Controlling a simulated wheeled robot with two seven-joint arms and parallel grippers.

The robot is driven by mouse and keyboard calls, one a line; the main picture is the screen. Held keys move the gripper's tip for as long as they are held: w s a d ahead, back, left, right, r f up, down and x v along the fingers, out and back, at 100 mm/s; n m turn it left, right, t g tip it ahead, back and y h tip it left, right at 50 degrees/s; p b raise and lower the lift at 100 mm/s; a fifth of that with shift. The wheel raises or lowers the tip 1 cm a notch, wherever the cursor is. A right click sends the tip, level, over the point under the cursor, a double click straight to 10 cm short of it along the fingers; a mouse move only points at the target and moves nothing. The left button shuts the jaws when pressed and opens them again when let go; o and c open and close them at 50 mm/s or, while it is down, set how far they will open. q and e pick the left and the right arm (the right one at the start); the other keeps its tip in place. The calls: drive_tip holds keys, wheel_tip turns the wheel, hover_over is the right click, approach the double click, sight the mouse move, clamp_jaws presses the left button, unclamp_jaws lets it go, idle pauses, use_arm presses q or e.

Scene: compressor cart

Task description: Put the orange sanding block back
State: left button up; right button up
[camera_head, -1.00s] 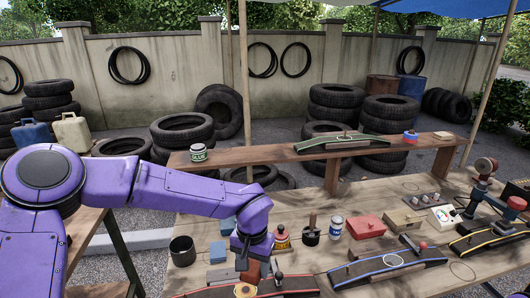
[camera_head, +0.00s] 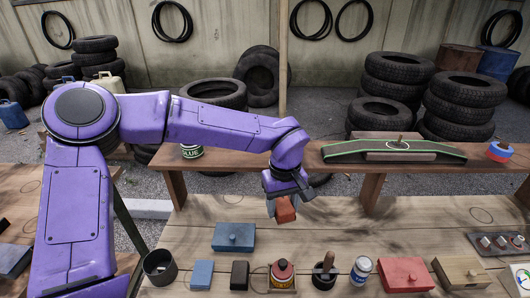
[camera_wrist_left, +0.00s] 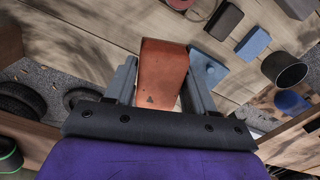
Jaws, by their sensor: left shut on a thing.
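The orange sanding block (camera_head: 285,209) is in my left gripper (camera_head: 288,201), held in the air over the back part of the workbench. In the left wrist view the block (camera_wrist_left: 162,72) sits between the two grey fingers, which are shut on it, with its far end pointing away from the palm. My right gripper is in neither view.
Near the front stand a blue block with a knob (camera_head: 234,238), a small blue block (camera_head: 202,274), a dark block (camera_head: 240,275), a dark cup (camera_head: 160,267), a red block (camera_head: 405,274) and a tan block (camera_head: 462,273). The raised shelf (camera_head: 240,163) runs behind. The bench middle is clear.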

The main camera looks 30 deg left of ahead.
use_arm(q)
drive_tip(key=s+a+r+n, duration=0.1)
drive_tip(key=a+r+n, duration=0.3)
drive_tip(key=r+n, duration=0.9)
drive_tip(key=s+a+r+n, duration=0.1)
drive_tip(key=a+r+n, duration=0.45)
drive_tip(key=n, duration=1.35)
drive_tip(key=w+a+f+p, duration=0.1)
drive_tip(key=w+f+p, duration=0.1)
drive_tip(key=w, duration=0.2)
drive_tip(key=w+a+f+p, duration=0.1)
drive_tip(key=w+f+p, duration=0.1)
drive_tip(key=w+f, duration=0.1)
drive_tip(key=w+a+f+p, duration=0.2)
drive_tip(key=w+f+p, duration=0.1)
drive_tip(key=w, duration=0.2)
drive_tip(key=shift+w+a+f, duration=0.1)
drive_tip(key=shift+w+f, duration=0.1)
drive_tip(key=shift+w, duration=0.1)
wheel_tip(320, 180, down, 3)
drive_tip(key=shift+r, duration=0.15)
drive_tip(key=shift+f, duration=0.3)
drive_tip(key=o, duration=1)
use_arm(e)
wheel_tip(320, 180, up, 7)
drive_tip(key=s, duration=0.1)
